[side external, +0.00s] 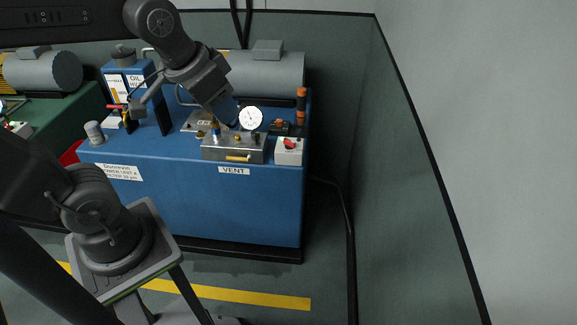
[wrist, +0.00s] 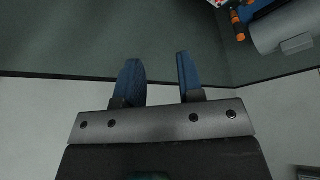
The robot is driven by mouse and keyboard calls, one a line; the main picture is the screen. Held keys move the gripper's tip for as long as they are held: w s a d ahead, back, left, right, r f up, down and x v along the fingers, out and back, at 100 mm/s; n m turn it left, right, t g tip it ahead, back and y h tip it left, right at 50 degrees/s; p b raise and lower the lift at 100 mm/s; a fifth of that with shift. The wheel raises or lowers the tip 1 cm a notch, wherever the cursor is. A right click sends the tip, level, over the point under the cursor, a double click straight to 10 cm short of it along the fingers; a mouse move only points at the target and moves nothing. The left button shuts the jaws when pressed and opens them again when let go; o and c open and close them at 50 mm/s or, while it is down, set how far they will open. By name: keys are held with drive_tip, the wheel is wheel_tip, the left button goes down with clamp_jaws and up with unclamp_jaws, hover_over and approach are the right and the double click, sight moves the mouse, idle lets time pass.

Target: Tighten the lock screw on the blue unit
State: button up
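The blue unit (side external: 200,200) is a blue cabinet with a "VENT" label and a white nameplate on its front. A silver block (side external: 222,152) stands at its front top edge with a yellow lever (side external: 238,158), small brass fittings and a gauge (side external: 250,118). I cannot tell which fitting is the lock screw. My gripper (side external: 229,114) is above the cabinet top, close behind the block and left of the gauge in the picture. In the wrist view my gripper (wrist: 157,60) has two blue fingers apart with nothing between them.
A white box with a red knob (side external: 289,150) sits right of the block. Behind are a grey motor (side external: 270,72) and an orange-ringed post (side external: 301,105). An oil tank (side external: 124,78) stands at the left. A green unit (side external: 50,108) is further left. Floor at the right is mostly clear.

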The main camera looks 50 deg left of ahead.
drive_tip(key=shift+t, duration=0.3)
drive_tip(key=s, duration=0.1)
drive_tip(key=s+d+f, duration=0.1)
drive_tip(key=s, duration=0.2)
drive_tip(key=shift+s+d+f, duration=0.1)
drive_tip(key=shift+d+f, duration=0.1)
drive_tip(key=shift+d, duration=0.15)
drive_tip(key=w+a+n+g, duration=0.1)
drive_tip(key=w+a+n, duration=0.1)
drive_tip(key=w+a, duration=0.6)
drive_tip(key=w+a+n+g, duration=0.2)
drive_tip(key=w+a, duration=0.3)
drive_tip(key=w, duration=0.6)
drive_tip(key=n+g, duration=0.3)
drive_tip(key=n, duration=0.3)
hover_over(237, 135)
wheel_tip(237, 135, down, 30)
drive_tip(key=shift+d+r, duration=0.15)
drive_tip(key=shift+r, duration=0.05)
drive_tip(key=shift+f, duration=3.55)
